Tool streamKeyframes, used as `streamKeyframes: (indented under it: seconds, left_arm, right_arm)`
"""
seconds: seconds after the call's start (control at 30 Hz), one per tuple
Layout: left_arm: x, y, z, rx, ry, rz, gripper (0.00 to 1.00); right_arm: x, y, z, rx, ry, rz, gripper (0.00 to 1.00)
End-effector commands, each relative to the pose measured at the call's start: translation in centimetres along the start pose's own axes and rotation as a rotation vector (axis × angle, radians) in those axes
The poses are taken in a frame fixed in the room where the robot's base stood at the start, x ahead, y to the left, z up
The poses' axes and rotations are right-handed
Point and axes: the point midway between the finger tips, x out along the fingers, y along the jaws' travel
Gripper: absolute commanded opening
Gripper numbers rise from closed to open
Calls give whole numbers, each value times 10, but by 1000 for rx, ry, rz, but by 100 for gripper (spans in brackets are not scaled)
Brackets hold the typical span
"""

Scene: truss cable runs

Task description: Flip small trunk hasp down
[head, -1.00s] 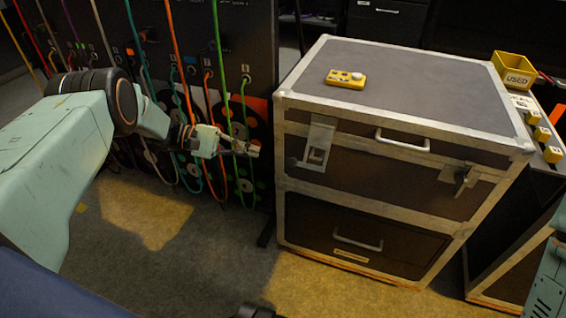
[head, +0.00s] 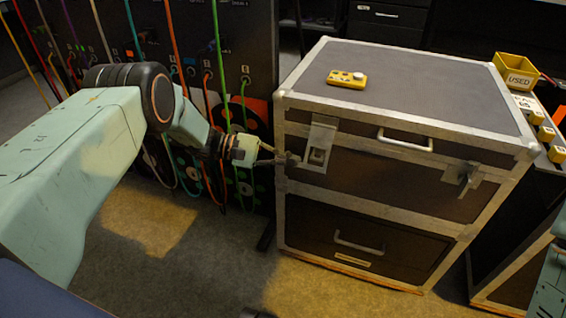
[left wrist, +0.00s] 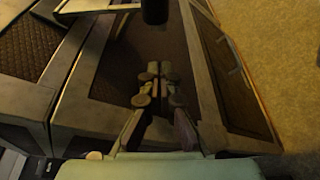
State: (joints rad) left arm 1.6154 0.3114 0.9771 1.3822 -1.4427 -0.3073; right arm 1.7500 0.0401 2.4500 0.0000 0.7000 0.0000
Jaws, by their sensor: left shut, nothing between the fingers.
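The grey-topped trunk (head: 400,88) with metal edging stands right of centre in the head view. Its front carries a left metal hasp (head: 318,150) and a right hasp (head: 463,177). My left gripper (head: 290,159) is shut and empty, its tips at the trunk's front left edge, just left of the left hasp. Whether they touch the metal cannot be told. My right gripper is not in view.
A yellow device (head: 347,79) lies on the trunk lid. A white handle (head: 405,141) sits between the hasps. A cable rack (head: 255,50) with hanging coloured cables stands close to the left. A yellow bin (head: 515,70) is at the right. Floor is open in front.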

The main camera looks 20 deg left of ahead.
Motion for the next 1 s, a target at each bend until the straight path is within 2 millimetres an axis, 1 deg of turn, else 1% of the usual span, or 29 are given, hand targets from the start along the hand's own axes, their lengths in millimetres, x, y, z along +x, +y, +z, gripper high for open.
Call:
streamKeyframes:
  seconds: [0.03, 0.07, 0.2, 0.4, 0.6, 1.0]
  left_arm:
    - [-5, 1, 4, -2, 3, 3, 0]
    - [-7, 2, 7, -1, 4, 4, 0]
    - [-10, 1, 20, -1, 1, 2, 0]
    - [-15, 1, 32, -1, 2, 2, 0]
    - [-17, 1, 37, 1, 2, 1, 0]
    - [-17, 0, 38, -4, 2, -1, 0]
  right_arm:
    - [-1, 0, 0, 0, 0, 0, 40]
    - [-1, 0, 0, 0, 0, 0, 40]
    - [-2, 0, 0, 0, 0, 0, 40]
    - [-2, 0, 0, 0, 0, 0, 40]
    - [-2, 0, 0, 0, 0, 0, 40]
    - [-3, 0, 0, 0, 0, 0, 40]
